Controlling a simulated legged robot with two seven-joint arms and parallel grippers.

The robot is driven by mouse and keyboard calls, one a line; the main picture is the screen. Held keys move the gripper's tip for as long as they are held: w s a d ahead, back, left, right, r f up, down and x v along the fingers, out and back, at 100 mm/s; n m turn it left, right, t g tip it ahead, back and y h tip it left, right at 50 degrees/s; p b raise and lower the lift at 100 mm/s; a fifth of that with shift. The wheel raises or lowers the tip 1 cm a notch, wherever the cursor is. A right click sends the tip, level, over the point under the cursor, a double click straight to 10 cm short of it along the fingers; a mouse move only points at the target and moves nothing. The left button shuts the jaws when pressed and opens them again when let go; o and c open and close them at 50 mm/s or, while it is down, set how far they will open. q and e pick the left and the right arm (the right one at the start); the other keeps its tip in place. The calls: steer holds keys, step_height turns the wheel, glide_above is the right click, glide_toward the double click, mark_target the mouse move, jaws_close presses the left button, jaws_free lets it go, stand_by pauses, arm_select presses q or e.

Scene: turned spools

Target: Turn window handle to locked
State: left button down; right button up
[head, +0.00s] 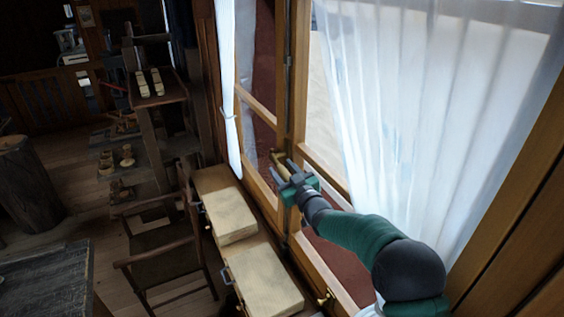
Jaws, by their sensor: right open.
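The window (297,85) has a wooden frame with white curtains and stands on the right side of the head view. A brass-coloured window handle (279,163) sits on the middle upright of the frame. My right gripper (283,170) is at the handle, with its fingers apart. I cannot tell whether the fingers touch the handle, and the gripper partly hides it. My right arm comes in from the lower right. My left gripper is not in view.
Two pale wooden blocks (262,281) lie on the ledge below the window. A wooden chair (167,245) stands left of it. A shelf with turned spools (127,157) is further back. A dark table (45,285) is at lower left. A white curtain (400,100) hangs close to my right arm.

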steer(key=shift+s+a+r, duration=0.25)
steer(key=shift+w+f, duration=0.1)
steer(key=shift+w, duration=0.05)
steer(key=shift+w+f, duration=0.2)
steer(key=shift+w, duration=0.1)
steer(key=c, duration=0.9)
steer(key=shift+r, duration=0.1)
jaws_close()
steer(key=shift+r, duration=0.1)
